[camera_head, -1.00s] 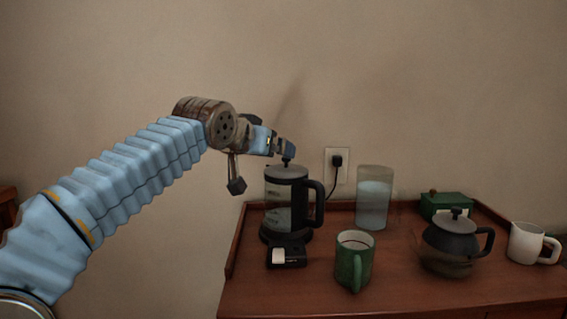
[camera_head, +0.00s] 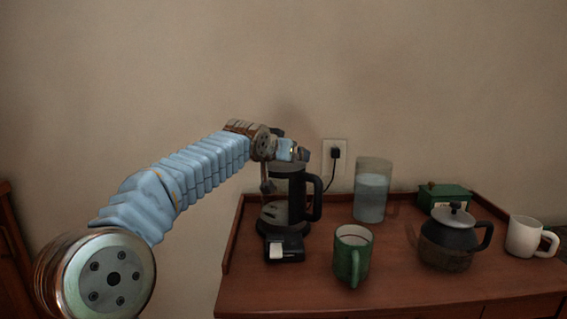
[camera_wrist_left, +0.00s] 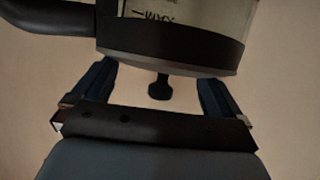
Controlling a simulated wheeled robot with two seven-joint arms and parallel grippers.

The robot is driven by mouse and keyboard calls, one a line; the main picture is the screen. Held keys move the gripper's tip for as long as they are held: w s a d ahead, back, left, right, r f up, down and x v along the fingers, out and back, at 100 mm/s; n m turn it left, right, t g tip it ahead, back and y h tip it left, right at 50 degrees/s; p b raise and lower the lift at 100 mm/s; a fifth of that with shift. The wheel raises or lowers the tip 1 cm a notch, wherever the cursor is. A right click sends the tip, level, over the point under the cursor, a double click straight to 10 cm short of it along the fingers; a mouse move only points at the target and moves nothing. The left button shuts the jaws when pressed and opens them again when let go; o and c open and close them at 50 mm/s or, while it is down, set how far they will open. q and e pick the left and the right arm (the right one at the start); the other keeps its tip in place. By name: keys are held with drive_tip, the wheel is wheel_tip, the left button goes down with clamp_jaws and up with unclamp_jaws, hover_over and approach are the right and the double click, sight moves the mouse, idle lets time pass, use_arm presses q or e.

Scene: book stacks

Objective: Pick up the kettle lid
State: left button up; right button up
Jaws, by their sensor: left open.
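A glass kettle (camera_head: 273,208) with a black base and black handle stands at the back left of the wooden table. Its dark lid (camera_head: 283,168) is on top, partly hidden by my left arm in the head view. In the left wrist view the kettle appears upside down, with the lid's rim (camera_wrist_left: 170,58) and its black knob (camera_wrist_left: 159,88) showing. My left gripper (camera_head: 303,154) is over the lid. In the left wrist view its open fingers (camera_wrist_left: 157,78) stand on either side of the knob, with gaps visible. My right gripper is not in view.
A small black box (camera_head: 285,249) stands in front of the kettle, beside a green mug (camera_head: 352,257). A water glass (camera_head: 371,195), green box (camera_head: 443,196), dark teapot (camera_head: 447,239) and white mug (camera_head: 524,237) stand further right. A plug (camera_head: 335,153) is on the wall behind.

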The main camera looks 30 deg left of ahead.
use_arm(q)
drive_tip(key=shift+w+f, duration=0.1)
drive_tip(key=shift+w, duration=0.25)
drive_tip(key=shift+f, duration=0.2)
clamp_jaws()
drive_tip(key=shift+r, duration=0.1)
